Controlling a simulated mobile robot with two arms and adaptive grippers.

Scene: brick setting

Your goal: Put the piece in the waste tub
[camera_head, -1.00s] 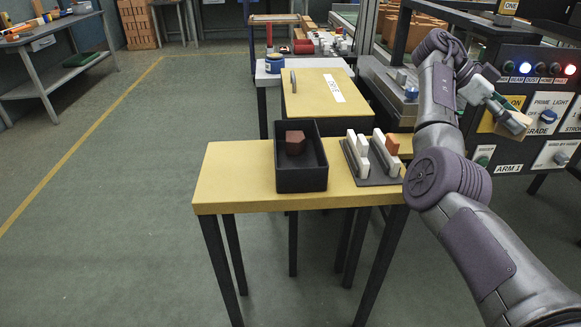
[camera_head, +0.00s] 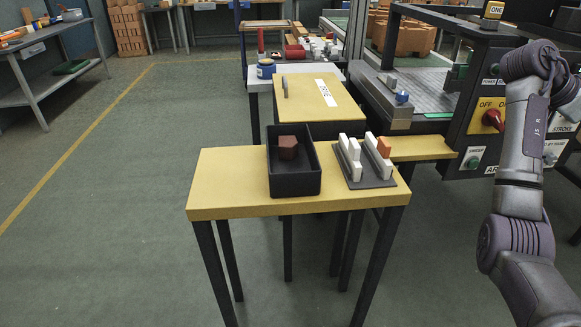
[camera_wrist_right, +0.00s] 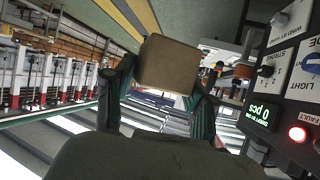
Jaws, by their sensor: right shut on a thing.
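My right gripper (camera_wrist_right: 164,78) is shut on a tan-brown block (camera_wrist_right: 169,63) in the right wrist view, with a dark finger on each side of it. In the head view my right arm is at the right edge, and the gripper and block do not show there. A black open tub (camera_head: 295,186) stands on the yellow table, with a reddish-brown angular piece (camera_head: 288,147) inside it. No label shows on the tub, so I cannot tell if it is the waste tub. My left gripper is not in view.
A grey rack (camera_head: 372,179) with white pieces and one orange piece stands right of the tub. The yellow table (camera_head: 225,187) is clear left of the tub. A machine with a red switch (camera_head: 493,119) stands at right. The control panel (camera_wrist_right: 287,100) is close to the gripper.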

